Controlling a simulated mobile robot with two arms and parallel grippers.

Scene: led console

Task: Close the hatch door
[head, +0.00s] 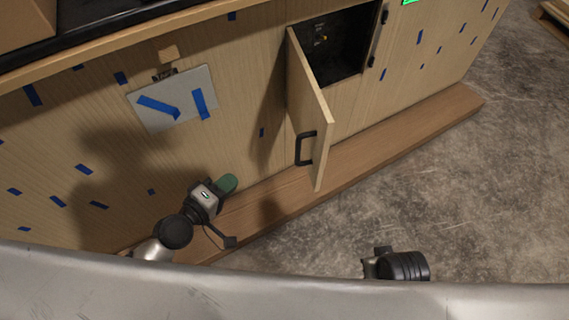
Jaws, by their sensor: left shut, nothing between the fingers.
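The hatch door (309,105) is a light wooden panel in the front of a wooden console. My left gripper (227,184), with green fingertips, is shut and empty. It is in front of the console, to the left of and below the door in the picture, apart from it. Part of my right arm (398,266) shows at the bottom right; its gripper fingers are not visible.
A wooden ledge (420,125) runs along the console's foot. A clipboard-like plate (172,98) with blue tape hangs on the front at the left. A box (25,22) stands on top. The concrete floor (480,200) at the right is clear.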

